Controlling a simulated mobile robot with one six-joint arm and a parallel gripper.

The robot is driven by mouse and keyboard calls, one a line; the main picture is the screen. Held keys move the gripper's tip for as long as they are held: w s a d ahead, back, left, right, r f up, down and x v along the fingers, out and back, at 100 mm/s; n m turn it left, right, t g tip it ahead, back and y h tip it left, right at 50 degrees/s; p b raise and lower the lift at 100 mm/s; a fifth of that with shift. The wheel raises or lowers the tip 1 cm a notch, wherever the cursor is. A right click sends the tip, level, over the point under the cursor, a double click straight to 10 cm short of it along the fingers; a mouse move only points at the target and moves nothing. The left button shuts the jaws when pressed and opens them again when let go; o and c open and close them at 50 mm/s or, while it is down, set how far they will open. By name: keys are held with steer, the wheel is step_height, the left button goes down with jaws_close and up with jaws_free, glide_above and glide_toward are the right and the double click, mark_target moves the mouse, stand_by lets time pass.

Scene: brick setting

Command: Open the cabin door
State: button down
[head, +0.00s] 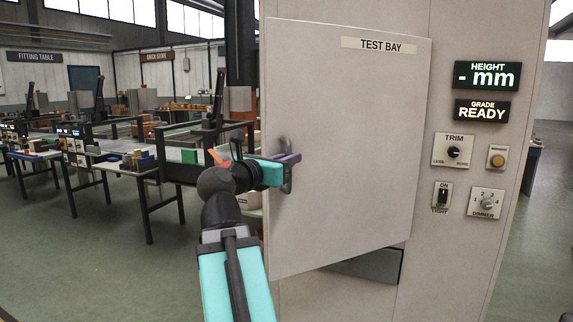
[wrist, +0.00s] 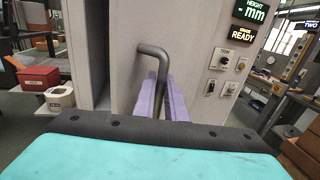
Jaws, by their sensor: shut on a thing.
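The cabin door (head: 350,150) is a pale panel labelled "TEST BAY" in the head view. It stands partly open, its left edge swung out towards me and its right edge by the control panel. A grey bar handle (head: 287,182) sits near its left edge. My gripper (head: 288,160), with purple fingers, is shut on the handle. In the wrist view the handle (wrist: 153,50) bends down between the purple fingers (wrist: 163,98). The fingers hide part of the bar.
Right of the door are displays (head: 487,76), a trim knob (head: 453,151), a light switch (head: 442,195) and a dimmer (head: 486,202). A dark grey recess (head: 372,265) shows below the door. Workbenches (head: 130,165) stand behind on the left. The floor (head: 90,265) at front left is clear.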

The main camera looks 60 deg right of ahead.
steer(key=shift+s+r, duration=0.1)
stand_by(0.3)
steer(key=c, duration=2.1)
jaws_free()
steer(key=shift+s+d, duration=0.1)
steer(key=shift+a, duration=0.2)
steer(key=shift+w+a+b, duration=0.2)
steer(key=shift+a+b, duration=1.4)
steer(key=shift+a, duration=1.8)
steer(key=shift+w+a+b, duration=0.2)
steer(key=shift+a+b, duration=1.35)
steer(key=shift+a, duration=1.8)
